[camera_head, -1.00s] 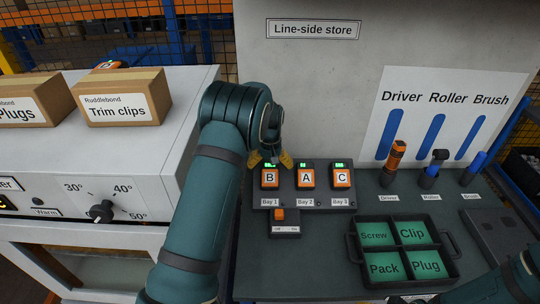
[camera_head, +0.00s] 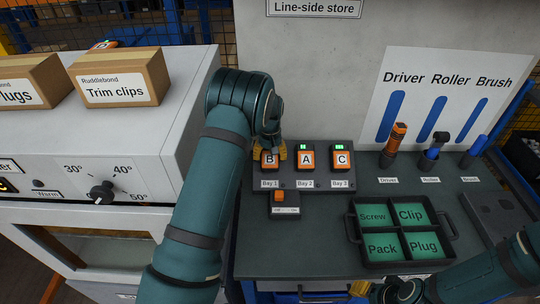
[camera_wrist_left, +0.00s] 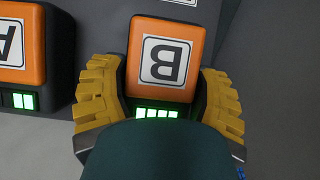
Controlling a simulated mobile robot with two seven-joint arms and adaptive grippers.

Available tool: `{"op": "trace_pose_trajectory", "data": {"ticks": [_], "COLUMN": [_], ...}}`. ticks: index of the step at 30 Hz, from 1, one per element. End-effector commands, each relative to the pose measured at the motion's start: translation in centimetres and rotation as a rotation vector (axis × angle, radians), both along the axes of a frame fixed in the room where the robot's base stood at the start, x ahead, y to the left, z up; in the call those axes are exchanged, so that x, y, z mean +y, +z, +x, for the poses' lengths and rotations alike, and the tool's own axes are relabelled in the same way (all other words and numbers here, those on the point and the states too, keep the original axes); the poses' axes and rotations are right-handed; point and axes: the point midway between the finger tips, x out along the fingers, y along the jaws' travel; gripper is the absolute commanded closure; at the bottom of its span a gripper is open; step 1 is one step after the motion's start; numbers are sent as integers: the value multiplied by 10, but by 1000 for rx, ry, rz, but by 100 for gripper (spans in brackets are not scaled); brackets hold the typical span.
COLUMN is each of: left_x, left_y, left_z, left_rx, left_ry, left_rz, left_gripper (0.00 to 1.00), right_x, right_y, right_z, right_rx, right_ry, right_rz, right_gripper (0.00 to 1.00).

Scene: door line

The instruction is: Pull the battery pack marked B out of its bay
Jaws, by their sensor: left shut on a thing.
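The orange battery pack marked B (camera_head: 270,161) stands at Bay 1, the leftmost bay of the dark battery holder (camera_head: 288,184). My left gripper (camera_head: 270,149) reaches it from behind and above and is shut on it. In the left wrist view the yellow fingers clasp both sides of pack B (camera_wrist_left: 160,55), whose green lights show between them. I cannot tell whether the pack is raised in its bay. Packs A (camera_head: 306,160) and C (camera_head: 341,160) sit in Bays 2 and 3. My right gripper (camera_head: 372,290) shows only partly at the bottom edge.
An orange switch (camera_head: 285,197) sits in front of the bays. A black tray (camera_head: 358,244) with four green compartments lies to the right. The driver (camera_head: 394,140), roller (camera_head: 434,147) and brush (camera_head: 474,154) stand behind it. A white cabinet (camera_head: 150,150) is at left.

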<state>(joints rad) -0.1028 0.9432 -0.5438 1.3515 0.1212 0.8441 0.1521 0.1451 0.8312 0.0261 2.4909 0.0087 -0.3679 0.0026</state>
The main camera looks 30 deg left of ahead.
Motion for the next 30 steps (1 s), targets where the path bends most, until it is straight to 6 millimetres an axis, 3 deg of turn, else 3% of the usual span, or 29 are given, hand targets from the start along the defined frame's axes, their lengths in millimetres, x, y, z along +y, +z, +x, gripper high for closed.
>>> {"op": "trace_pose_trajectory", "data": {"ticks": [1,3,4,30], "left_x": [0,0,0,-2], "left_y": [1,1,1,10], "left_z": [0,0,0,-4], "left_rx": [0,-1,-1,-1], "left_ry": [0,0,0,1], "left_rz": [0,0,0,0], "left_gripper": [50,74,78,79], "right_x": [0,0,0,0], "right_y": [0,0,0,6], "right_z": [0,0,0,0], "right_rx": [0,0,0,0], "right_ry": [0,0,0,0], "right_rz": [0,0,0,0], "right_gripper": [53,53,53,53]}}
